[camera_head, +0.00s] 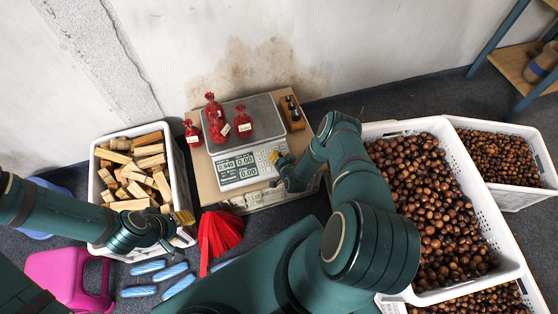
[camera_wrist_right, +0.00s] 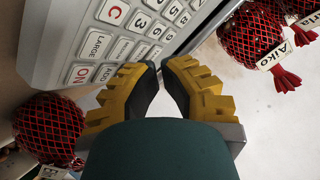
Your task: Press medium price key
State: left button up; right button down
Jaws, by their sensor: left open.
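The scale (camera_head: 240,165) stands on a wooden board, its two displays lit with figures. Its keypad fills the upper left of the right wrist view, with a LARGE key (camera_wrist_right: 97,43) and a red C key (camera_wrist_right: 115,12). A key beside LARGE (camera_wrist_right: 121,49) has a label I cannot read surely. My right gripper (camera_wrist_right: 159,66) has its fingertips together, close over the keypad's lower rows; I cannot tell whether they touch a key. It also shows at the scale's right front in the head view (camera_head: 278,168). My left gripper (camera_head: 178,230) is open at the wood crate's front right corner.
Red net bags (camera_head: 215,125) stand on the scale's plate; one (camera_head: 193,133) stands beside it. A wood crate (camera_head: 177,165) is left, chestnut crates (camera_head: 515,250) right. Red nets (camera_head: 218,235) lie in front.

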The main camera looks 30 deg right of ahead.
jog(key=shift+f, duration=0.25)
dwell(1.3)
jog(key=shift+w+f, duration=0.15)
jog(key=shift+f, duration=0.15)
jog(key=shift+w+f, duration=0.1)
jog(key=shift+f, duration=0.2)
dwell(0.7)
jog(key=shift+r, duration=0.1)
jog(key=shift+s+r+p, duration=0.25)
jog(key=shift+r+p, duration=0.35)
jog(key=shift+r, duration=0.05)
jog(key=r+p, duration=0.1)
jog(key=s+r+p, duration=0.1)
jog(key=r+p, duration=0.2)
jog(key=r, duration=0.1)
jog(key=shift+s+a, duration=0.15)
jog(key=shift+s, duration=0.1)
jog(key=shift+f, duration=0.1)
dwell(0.3)
